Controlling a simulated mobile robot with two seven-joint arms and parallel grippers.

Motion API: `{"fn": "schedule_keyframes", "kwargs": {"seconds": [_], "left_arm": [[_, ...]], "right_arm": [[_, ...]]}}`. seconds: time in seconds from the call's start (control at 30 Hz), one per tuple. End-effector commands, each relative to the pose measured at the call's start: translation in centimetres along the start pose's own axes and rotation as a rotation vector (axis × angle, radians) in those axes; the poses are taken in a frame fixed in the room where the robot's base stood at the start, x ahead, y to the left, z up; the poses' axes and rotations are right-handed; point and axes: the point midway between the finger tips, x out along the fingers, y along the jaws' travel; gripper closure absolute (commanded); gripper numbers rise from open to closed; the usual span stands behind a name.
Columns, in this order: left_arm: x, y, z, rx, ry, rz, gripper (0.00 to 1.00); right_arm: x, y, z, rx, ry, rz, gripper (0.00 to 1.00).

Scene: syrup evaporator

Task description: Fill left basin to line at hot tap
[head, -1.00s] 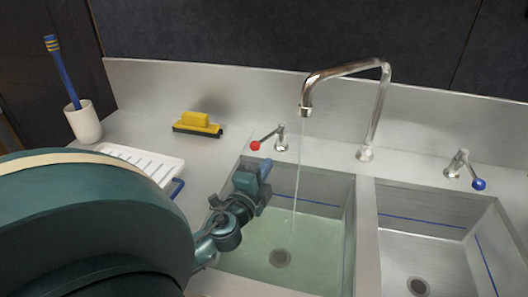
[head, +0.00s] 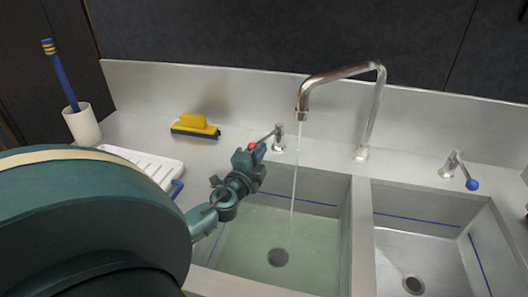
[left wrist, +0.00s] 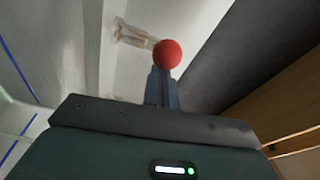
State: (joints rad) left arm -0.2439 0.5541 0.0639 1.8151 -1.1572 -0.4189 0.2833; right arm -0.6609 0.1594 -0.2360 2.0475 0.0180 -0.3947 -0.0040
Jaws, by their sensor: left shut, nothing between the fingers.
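The left basin (head: 345,240) holds greenish water (head: 250,240), its surface a little below the blue line (head: 300,200) on the back wall. A thin stream runs into it from the spout (head: 301,114). The hot tap (head: 278,138) has a lever ending in a red knob (head: 252,147), pointing left. My left gripper (head: 250,158) is shut and empty, its fingertips at the red knob. The left wrist view shows the red knob (left wrist: 167,54) right at the end of the closed fingers (left wrist: 162,88); whether they touch is hard to tell. My right gripper is not in view.
The right basin (head: 425,238) is empty, with a blue-knobbed tap (head: 471,184) behind it.

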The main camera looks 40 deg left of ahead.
Motion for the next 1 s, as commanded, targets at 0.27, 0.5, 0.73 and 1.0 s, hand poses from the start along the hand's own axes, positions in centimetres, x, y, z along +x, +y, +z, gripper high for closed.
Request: {"fn": "schedule_keyframes", "kwargs": {"seconds": [0.27,0.5,0.73,1.0], "left_arm": [[0.0,0.0,0.1,0.0,0.0,0.0,1.0],[0.0,0.0,1.2,0.0,-0.001,0.0,1.0],[0.4,-0.3,3.2,0.0,-0.002,-0.001,1.0],[1.3,-0.7,5.5,-0.001,-0.003,0.0,1.0]], "right_arm": [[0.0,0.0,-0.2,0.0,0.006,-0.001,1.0],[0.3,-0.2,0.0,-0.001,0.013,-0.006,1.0],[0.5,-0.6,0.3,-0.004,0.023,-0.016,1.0],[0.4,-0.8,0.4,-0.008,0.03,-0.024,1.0]]}}
